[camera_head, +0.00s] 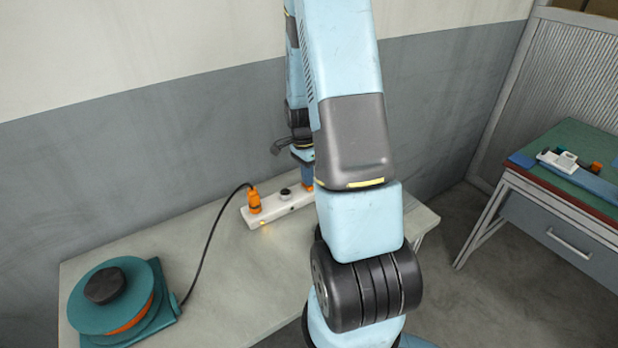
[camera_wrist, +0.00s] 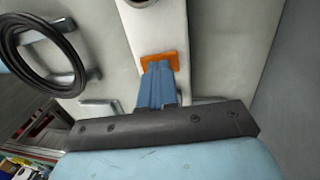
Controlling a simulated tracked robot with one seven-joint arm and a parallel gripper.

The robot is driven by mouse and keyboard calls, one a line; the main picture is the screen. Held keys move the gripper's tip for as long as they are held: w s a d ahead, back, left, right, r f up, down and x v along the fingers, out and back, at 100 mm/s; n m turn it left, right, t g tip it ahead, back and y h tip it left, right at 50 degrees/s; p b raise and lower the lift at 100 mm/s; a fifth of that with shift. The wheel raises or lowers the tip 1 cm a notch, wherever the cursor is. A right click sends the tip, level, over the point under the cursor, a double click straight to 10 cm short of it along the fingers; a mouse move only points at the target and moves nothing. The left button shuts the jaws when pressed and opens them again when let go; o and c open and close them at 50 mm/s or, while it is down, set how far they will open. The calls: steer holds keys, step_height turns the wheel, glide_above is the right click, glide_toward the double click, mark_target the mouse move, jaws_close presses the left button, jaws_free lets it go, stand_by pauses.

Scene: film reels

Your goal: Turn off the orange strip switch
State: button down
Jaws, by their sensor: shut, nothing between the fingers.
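A white power strip (camera_head: 262,217) lies on the pale table, with an orange plug (camera_head: 254,203) at its left end and a small glow on its front edge. The strip also shows in the wrist view (camera_wrist: 158,30). The orange switch (camera_wrist: 163,61) sits on the strip in the wrist view; in the head view my arm mostly hides that spot. My gripper (camera_wrist: 156,68) is shut and empty, its blue fingertips right at the switch and covering part of it. Whether they touch it, and which way the switch is tilted, I cannot tell. The gripper also shows in the head view (camera_head: 307,178).
A teal cable reel (camera_head: 118,295) stands at the table's left, its black cable (camera_head: 209,240) running to the plug. A wall rises behind the table. A green-topped bench (camera_head: 590,150) stands at the right. A black ring (camera_wrist: 43,55) shows in the wrist view's upper left.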

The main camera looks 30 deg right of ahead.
steer(key=shift+w, duration=0.25)
steer(key=shift+a+r, duration=0.1)
step_height(320, 180, up, 14)
steer(key=w, duration=0.2)
steer(key=shift+w+f, duration=0.2)
steer(key=shift+w, duration=0.05)
stand_by(0.4)
steer(key=shift+s+a, duration=0.1)
steer(key=shift+s, duration=0.7)
steer(key=f, duration=0.4)
steer(key=s+f, duration=0.1)
steer(key=f, duration=0.4)
steer(key=s+f, duration=0.1)
steer(key=f, duration=0.3)
steer(key=shift+s+f, duration=0.25)
steer(key=shift+f, duration=0.1)
